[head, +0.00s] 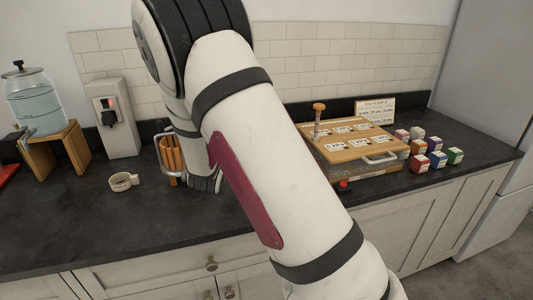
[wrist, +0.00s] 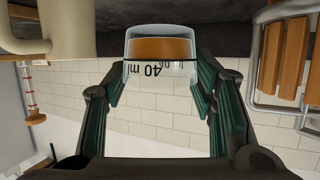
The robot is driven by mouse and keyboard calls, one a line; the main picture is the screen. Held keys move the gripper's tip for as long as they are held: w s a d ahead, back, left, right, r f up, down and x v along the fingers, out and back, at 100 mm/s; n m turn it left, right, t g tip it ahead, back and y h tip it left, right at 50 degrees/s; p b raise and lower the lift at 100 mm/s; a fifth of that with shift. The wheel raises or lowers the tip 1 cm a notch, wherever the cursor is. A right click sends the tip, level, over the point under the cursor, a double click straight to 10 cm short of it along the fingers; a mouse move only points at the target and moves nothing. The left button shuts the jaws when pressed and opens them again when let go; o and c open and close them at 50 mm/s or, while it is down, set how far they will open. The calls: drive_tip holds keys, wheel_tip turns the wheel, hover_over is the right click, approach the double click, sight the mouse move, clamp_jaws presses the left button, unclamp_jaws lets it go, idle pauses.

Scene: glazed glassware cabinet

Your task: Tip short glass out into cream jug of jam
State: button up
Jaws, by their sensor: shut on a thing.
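The short glass (wrist: 161,62) is between the fingers of my gripper (wrist: 160,76) in the wrist view, which shows the scene upside down. The glass is clear, marked 40 ml, and holds a brown-orange filling at its base. It looks upright. My gripper is shut on it. A cream-coloured rounded body, which looks like the cream jug (wrist: 68,28), is cut off at the upper left of the wrist view, apart from the glass. Its mouth and contents are not visible. In the head view my arm hides the gripper, the glass and the jug.
A wooden hinged board (head: 349,143) with labels stands right of my arm, with several coloured small boxes (head: 437,158) beyond. A metal-handled holder with wooden slats (head: 172,155) stands left. A roll of tape (head: 123,181), a dispenser (head: 117,117) and a water jar (head: 35,103) are further left.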

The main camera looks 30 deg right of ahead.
drive_tip(key=s+d+r+m+y, duration=0.1)
drive_tip(key=d+r+m+y, duration=0.2)
drive_tip(key=d, duration=0.2)
drive_tip(key=shift+s+r, duration=0.2)
drive_tip(key=shift+s, duration=0.05)
idle(0.7)
drive_tip(key=shift+d, duration=0.1)
drive_tip(key=shift+s+d+r+m+y+p, duration=0.25)
drive_tip(key=shift+d+m+y+p, duration=0.15)
drive_tip(key=shift+d+m, duration=0.15)
drive_tip(key=shift+d+r+m+y+p, duration=0.15)
drive_tip(key=shift+d+m+y+p, duration=0.15)
drive_tip(key=shift+d+p, duration=0.2)
drive_tip(key=shift+s+d+r+m+y+p, duration=0.1)
drive_tip(key=shift+s+d+m+y+p, duration=0.15)
drive_tip(key=shift+p, duration=0.45)
